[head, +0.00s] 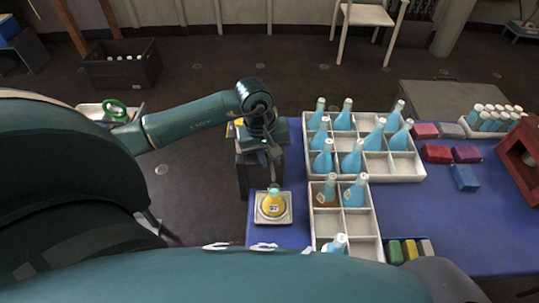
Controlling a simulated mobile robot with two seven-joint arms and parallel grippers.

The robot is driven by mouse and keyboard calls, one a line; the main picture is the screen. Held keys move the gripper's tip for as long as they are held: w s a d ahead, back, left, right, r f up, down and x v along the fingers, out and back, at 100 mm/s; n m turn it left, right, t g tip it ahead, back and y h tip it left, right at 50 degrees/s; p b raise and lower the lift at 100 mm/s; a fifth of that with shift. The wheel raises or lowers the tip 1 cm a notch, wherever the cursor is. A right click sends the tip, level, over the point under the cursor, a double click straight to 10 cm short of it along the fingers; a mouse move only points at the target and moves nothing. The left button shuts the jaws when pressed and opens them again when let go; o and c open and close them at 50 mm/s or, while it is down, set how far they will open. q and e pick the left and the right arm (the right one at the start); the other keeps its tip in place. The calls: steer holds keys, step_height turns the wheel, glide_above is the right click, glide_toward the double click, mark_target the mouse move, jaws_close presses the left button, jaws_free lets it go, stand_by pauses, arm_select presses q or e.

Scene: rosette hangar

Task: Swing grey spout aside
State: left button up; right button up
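My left arm reaches in from the left, and its dark gripper (265,138) is over the dark dispenser box (250,172) at the table's left edge. A thin grey spout (273,168) shows just below the gripper, above a round flask with yellow liquid (272,205). The flask stands upright on a small white square tray (262,219). The gripper's fingers are dark and partly hidden by the wrist, so I cannot tell whether they are open or touching the spout. My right gripper is not in view.
White divided crates (412,178) hold several blue bottles, and the nearer one also holds an orange one. Red, purple and blue blocks (465,178) lie to the right on the blue table (415,225). A dark crate (120,82) stands on the floor at the back left.

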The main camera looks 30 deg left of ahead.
arm_select(q)
jaws_close()
stand_by(0.3)
steer(key=shift+w, duration=0.1)
